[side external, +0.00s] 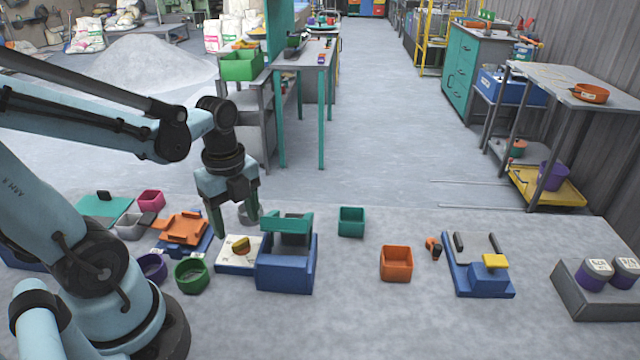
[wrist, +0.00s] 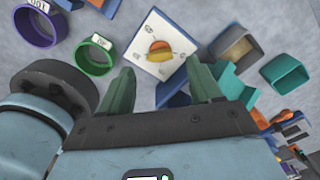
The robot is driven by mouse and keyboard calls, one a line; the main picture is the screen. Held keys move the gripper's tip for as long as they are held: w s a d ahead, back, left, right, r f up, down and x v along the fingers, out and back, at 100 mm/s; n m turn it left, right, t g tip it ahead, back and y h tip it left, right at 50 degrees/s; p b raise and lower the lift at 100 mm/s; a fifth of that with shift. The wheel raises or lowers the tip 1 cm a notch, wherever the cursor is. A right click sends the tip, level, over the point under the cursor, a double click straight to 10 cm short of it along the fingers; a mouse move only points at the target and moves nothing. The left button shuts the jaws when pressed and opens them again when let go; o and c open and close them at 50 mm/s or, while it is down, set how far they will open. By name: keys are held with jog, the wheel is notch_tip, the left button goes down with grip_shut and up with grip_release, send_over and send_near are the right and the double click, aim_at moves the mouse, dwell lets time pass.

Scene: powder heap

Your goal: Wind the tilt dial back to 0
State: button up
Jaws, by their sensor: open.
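The tilt dial appears to be the orange disc with a yellow bar (side external: 240,246) on a white plate (side external: 227,266); I cannot read its setting. In the wrist view, the dial (wrist: 159,49) sits near the plate's middle, with small marks around it. My gripper (side external: 234,222) points down above and just behind the plate in the side view. In the wrist view, my gripper (wrist: 163,82) shows two green fingers spread apart with nothing between them. The dial lies beyond the fingertips, between their lines, and appears untouched.
A blue box with a teal top (side external: 287,262) stands close right of the plate. Green (side external: 192,274) and purple (side external: 152,267) ring-shaped cups stand left. An orange-and-blue fixture (side external: 184,230) is behind left. Green (side external: 351,221) and orange (side external: 396,263) bins stand right, with clear floor between.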

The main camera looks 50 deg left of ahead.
aim_at(240, 241)
jog(key=shift+f, duration=2.25)
jog(key=c, duration=1)
jog(key=shift+c, duration=0.2)
